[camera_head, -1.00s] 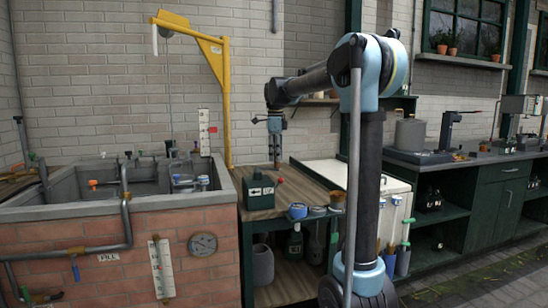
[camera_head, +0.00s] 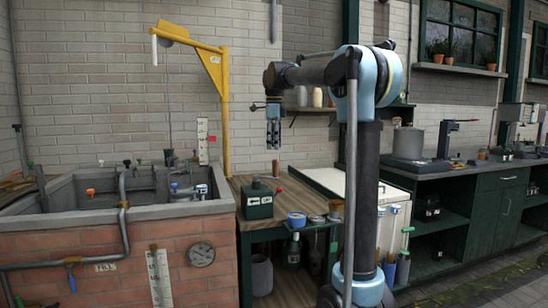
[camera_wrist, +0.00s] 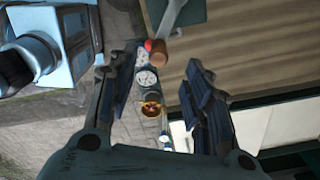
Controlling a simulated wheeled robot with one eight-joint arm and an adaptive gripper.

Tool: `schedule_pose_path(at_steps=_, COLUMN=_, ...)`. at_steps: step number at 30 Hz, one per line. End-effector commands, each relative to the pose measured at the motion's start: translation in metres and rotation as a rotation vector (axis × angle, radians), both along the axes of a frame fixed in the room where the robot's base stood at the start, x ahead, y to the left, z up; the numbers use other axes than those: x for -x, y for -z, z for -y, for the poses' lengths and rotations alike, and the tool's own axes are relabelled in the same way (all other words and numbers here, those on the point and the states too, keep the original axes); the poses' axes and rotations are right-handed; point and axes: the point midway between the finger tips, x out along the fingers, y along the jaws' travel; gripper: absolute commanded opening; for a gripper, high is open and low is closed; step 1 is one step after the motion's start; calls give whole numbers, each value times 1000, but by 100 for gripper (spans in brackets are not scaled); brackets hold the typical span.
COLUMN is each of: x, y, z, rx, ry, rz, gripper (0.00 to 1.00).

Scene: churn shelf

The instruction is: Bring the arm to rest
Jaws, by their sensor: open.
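My gripper (camera_head: 273,147) hangs at the end of my raised arm, fingers pointing down, above the wooden bench (camera_head: 238,186). It is open, with a clear gap between the fingers in the wrist view (camera_wrist: 165,85), and nothing is held. Below it, a dark green box (camera_head: 258,204) with a white arrow label stands on the bench. A small brown upright piece (camera_head: 275,168) shows behind the box, apart from the fingers.
A brick-walled basin (camera_head: 110,213) with pipes and valves stands at left, beside a yellow hoist post (camera_head: 226,120). A wall shelf with jars (camera_head: 317,97) lies behind my arm. A dark green counter (camera_head: 490,171) with a grey pot (camera_head: 407,143) extends right.

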Motion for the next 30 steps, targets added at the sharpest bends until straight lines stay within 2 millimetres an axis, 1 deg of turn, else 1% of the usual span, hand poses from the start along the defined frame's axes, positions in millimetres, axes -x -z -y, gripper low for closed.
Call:
schedule_pose_path(at_steps=1, x=0, y=-8, z=0, rx=0, ry=0, rz=0, gripper=46)
schedule_pose_path(at_steps=6, x=0, y=-26, z=0, rx=0, ry=0, rz=0, gripper=46)
schedule_pose_path(at_steps=11, x=2, y=-32, z=2, rx=0, ry=-11, rz=1, gripper=46)
schedule_pose_path(at_steps=14, x=12, y=-28, z=11, rx=-1, ry=-54, rz=5, gripper=46)
schedule_pose_path(at_steps=17, x=30, y=-17, z=25, rx=-3, ry=-140, rz=16, gripper=46)
schedule_pose_path(at_steps=23, x=77, y=15, z=58, rx=-2, ry=-367, rz=42, gripper=46)
schedule_pose_path(at_steps=29, x=127, y=55, z=88, rx=7, ry=-595, rz=68, gripper=46)
schedule_pose_path(at_steps=30, x=137, y=64, z=93, rx=10, ry=-642, rz=73, gripper=46)
